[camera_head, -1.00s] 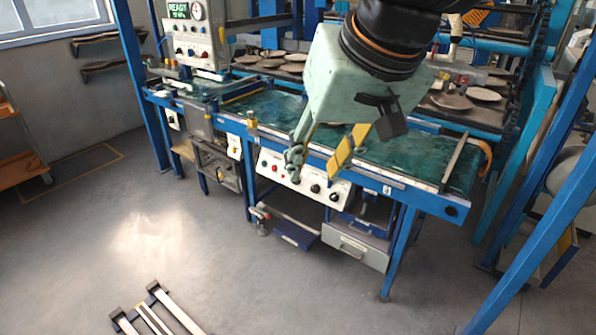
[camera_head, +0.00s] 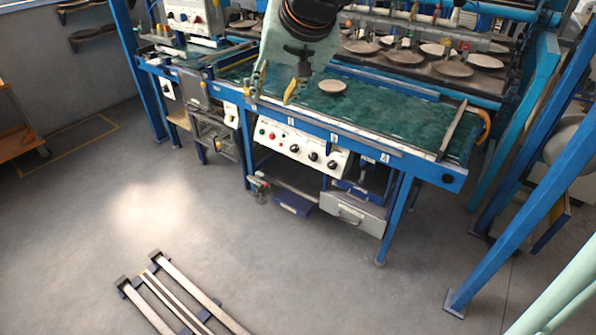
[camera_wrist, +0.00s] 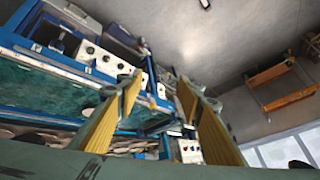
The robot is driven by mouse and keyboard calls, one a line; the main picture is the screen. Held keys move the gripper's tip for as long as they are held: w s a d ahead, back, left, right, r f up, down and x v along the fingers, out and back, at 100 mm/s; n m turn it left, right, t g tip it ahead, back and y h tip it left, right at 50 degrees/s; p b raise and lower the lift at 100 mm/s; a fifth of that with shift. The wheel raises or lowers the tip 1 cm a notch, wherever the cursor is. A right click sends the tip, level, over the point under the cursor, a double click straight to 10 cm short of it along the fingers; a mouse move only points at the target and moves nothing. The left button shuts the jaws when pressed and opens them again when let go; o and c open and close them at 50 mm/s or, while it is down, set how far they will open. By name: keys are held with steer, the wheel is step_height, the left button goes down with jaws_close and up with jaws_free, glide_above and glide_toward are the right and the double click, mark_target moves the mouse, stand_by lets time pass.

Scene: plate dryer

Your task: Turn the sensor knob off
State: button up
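A white control panel (camera_head: 300,145) with a row of black knobs and red and green buttons is on the front of the blue table. One black knob (camera_head: 313,156) is near the panel's middle; I cannot tell which knob is the sensor knob. The panel also shows at the upper left of the wrist view (camera_wrist: 103,60). Small white switch boxes, one at the table's front edge (camera_head: 231,115), sit left of it. My gripper (camera_head: 272,98) is open and empty, above the table's front edge and up-left of the panel. Its yellow fingers (camera_wrist: 160,82) are apart in the wrist view.
The green tabletop (camera_head: 390,118) carries one round plate (camera_head: 333,86). More plates (camera_head: 452,69) lie on the rack behind. A blue post (camera_head: 535,195) stands at right. A grey drawer (camera_head: 352,212) hangs below. Rails (camera_head: 170,295) lie on the floor; the floor in front is otherwise clear.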

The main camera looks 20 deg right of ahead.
steer(key=w+d+f+m+t+h, duration=0.1)
steer(key=w+f, duration=0.3)
steer(key=w, duration=0.5)
steer(key=w+d+f+m+t+h, duration=0.1)
steer(key=w+f, duration=0.3)
steer(key=w, duration=0.5)
steer(key=w+d+f+m+h+p, duration=0.1)
steer(key=w+d+f+m+h, duration=0.35)
steer(key=w+f, duration=0.9)
steer(key=m+g+h+p, duration=0.2)
steer(key=h, duration=0.4)
glide_toward(330, 165)
steer(key=v, duration=0.5)
steer(key=shift+f, duration=0.2)
steer(key=shift+d, duration=0.1)
steer(key=shift+b+x, duration=1.45)
steer(key=shift+x, duration=5.35)
steer(key=shift+r, duration=0.1)
